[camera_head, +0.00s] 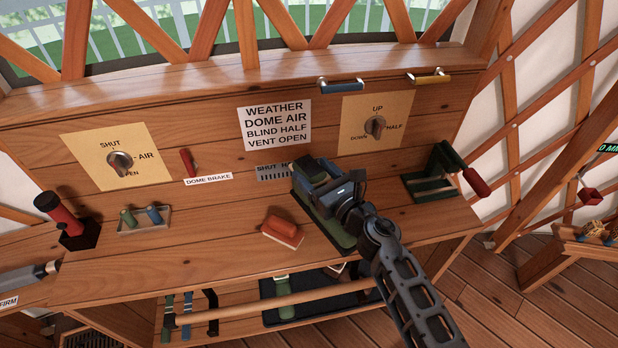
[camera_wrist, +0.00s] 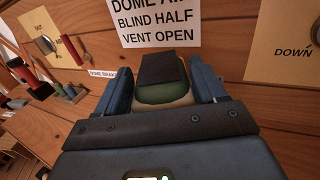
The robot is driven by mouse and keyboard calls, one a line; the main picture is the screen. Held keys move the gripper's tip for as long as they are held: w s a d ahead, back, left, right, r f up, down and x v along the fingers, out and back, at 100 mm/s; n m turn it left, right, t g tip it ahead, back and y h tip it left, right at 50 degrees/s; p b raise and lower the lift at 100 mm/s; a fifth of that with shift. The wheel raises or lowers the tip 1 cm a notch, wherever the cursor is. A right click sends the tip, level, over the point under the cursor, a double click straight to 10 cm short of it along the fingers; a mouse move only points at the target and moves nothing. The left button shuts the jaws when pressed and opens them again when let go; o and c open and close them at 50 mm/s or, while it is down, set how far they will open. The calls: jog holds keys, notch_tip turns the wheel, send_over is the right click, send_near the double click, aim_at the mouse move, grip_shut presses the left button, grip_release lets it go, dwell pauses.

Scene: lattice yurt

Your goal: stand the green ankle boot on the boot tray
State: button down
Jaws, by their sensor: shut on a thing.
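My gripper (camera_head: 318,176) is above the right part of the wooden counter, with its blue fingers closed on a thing. In the wrist view that thing, which looks like the green ankle boot (camera_wrist: 165,95), is green with a dark flat part on top and a pale band below. It sits between the fingers; its full shape and tilt are hidden. A dark green tray-like slab (camera_head: 341,238) lies on the counter just below my gripper, partly hidden by it. A dark tray (camera_head: 268,318) on the lower shelf bears another green item (camera_head: 283,284). I cannot tell which is the boot tray.
A red block with a pale base (camera_head: 283,230) lies left of my gripper. A small holder (camera_head: 144,219) and a red-handled lever (camera_head: 62,218) stand farther left. A green stand with a red handle (camera_head: 450,175) is at right. A rail (camera_head: 250,306) crosses before the lower shelf.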

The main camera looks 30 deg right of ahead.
aim_at(303, 154)
jog(key=w, duration=0.1)
jog(key=w+d, duration=0.1)
jog(key=w, duration=0.1)
jog(key=shift+w+d+r, duration=0.1)
jog(key=shift+w, duration=0.2)
notch_tip(303, 154, down, 3)
jog(key=shift+w+r+b, duration=0.15)
jog(key=shift+r+b, duration=0.05)
jog(key=shift+b, duration=0.5)
notch_tip(303, 154, down, 4)
jog(key=b, duration=0.2)
jog(key=shift+d+f+b, duration=0.1)
jog(key=shift+f+b, duration=0.1)
jog(key=shift+b, duration=0.1)
jog(key=shift+w, duration=0.2)
jog(key=shift+f, duration=0.1)
jog(key=shift+f, duration=0.15)
jog(key=shift+c, duration=0.5)
grip_release()
